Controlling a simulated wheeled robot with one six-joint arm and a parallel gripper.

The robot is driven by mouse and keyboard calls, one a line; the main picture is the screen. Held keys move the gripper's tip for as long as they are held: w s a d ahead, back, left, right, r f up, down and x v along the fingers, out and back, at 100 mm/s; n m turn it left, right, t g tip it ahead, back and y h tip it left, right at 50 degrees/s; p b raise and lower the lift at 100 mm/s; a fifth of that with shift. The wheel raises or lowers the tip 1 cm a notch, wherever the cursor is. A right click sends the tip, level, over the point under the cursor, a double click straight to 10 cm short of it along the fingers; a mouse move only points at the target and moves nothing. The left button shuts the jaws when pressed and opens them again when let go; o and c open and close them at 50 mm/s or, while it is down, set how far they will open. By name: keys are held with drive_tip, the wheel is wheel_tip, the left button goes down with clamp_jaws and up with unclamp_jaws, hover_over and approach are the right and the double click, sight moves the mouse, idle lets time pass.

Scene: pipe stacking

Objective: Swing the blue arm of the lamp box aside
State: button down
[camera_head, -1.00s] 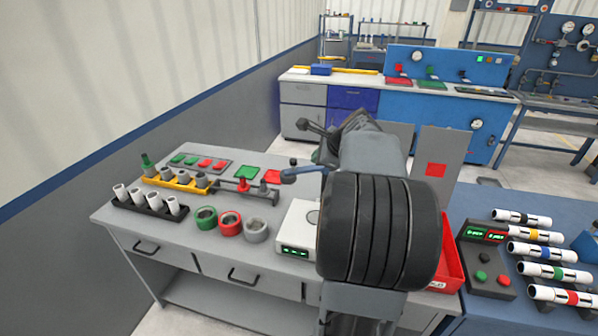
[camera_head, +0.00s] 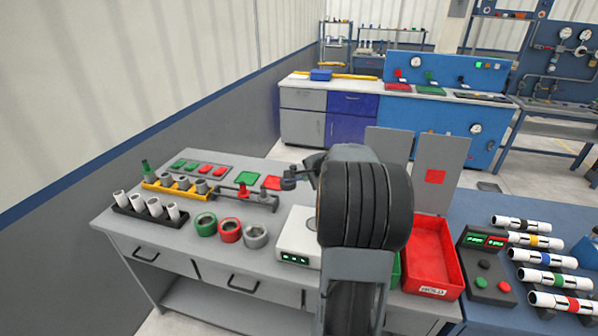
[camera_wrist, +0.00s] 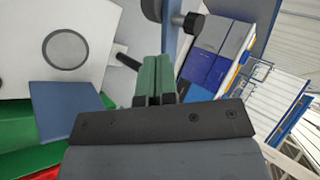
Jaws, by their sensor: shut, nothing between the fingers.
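The blue arm (camera_wrist: 170,38) shows in the wrist view as a blue bar just beyond my fingertips, with a rounded end at the top edge and a black-capped grey knob (camera_wrist: 191,22) beside it. In the head view its rounded, knobbed end (camera_head: 288,184) shows left of my arm; the rest is hidden. My gripper (camera_wrist: 156,60) is shut and empty, its two green fingers together. The fingertips lie close to the blue bar; I cannot tell whether they touch. I cannot make out the lamp box's body behind my arm.
A white device with a round plate (camera_wrist: 65,49) stands left of my gripper. Grey, red and green rings (camera_head: 230,230), white pipe pieces (camera_head: 154,206) and a yellow rack (camera_head: 177,188) are on the grey bench. A red bin (camera_head: 431,262) stands right of my arm.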

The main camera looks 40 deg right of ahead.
drive_tip(key=w+f+p, duration=0.1)
drive_tip(key=w+p, duration=0.1)
drive_tip(key=w, duration=0.3)
drive_tip(key=shift+w+d+f, duration=0.3)
drive_tip(key=shift+w+f, duration=0.05)
drive_tip(key=shift+w, duration=0.05)
drive_tip(key=shift+d, duration=0.1)
